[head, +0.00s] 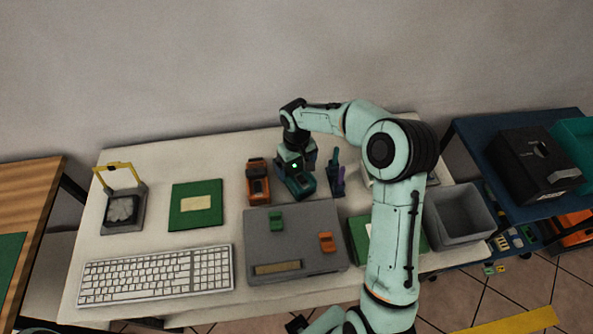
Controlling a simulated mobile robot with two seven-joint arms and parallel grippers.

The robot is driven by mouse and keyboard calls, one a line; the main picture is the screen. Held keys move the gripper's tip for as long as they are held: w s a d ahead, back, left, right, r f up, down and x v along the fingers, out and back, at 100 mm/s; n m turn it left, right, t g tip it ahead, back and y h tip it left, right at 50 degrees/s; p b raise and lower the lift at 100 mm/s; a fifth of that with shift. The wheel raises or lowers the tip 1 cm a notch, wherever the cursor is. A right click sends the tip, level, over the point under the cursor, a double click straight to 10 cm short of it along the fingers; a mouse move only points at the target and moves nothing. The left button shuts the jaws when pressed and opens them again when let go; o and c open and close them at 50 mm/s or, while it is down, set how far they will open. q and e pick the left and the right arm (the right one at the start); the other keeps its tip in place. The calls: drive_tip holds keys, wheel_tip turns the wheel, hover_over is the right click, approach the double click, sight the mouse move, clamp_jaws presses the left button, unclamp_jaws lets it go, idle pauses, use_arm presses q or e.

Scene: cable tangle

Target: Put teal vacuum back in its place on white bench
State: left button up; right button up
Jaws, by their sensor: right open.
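The teal vacuum (301,188), a small teal and dark device, stands on the white bench (225,160) behind the grey case. My right gripper (294,170) reaches down from above, directly over the teal vacuum. It is open, and its fingers are close to the vacuum's upper part. The gripper hides part of the vacuum, so I cannot tell whether the fingers touch it. My left gripper does not show.
A grey case (290,250) lies in front. A keyboard (157,275), green board (182,212) and grey bin (462,240) occupy the bench.

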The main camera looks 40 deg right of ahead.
sight(296, 173)
wheel_tip(296, 173, up, 9)
drive_tip(key=shift+p, duration=0.35)
drive_tip(key=shift+f, duration=0.15)
